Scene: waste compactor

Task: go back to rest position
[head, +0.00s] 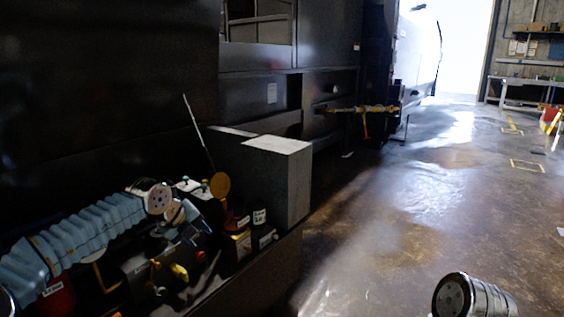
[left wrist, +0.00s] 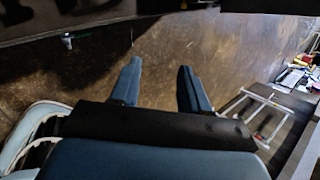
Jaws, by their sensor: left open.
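My left arm comes in from the left in a pale blue sleeve with a silver joint at its end. My left gripper (head: 197,222) is beyond that joint, above the cluttered machine panel, and looks small and dark there. In the left wrist view the left gripper (left wrist: 159,72) shows two blue fingers, spread apart with nothing between them. Brown floor lies behind the fingers. My right gripper is not visible; only a silver link of my own shows at the bottom right of the head view.
A grey box (head: 283,180) stands beside the panel, with a yellow round part (head: 220,186) and small labelled containers (head: 259,217) near it. The dark compactor (head: 110,90) fills the left. Open, shiny floor (head: 420,200) lies to the right. A workbench (head: 520,82) stands far right.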

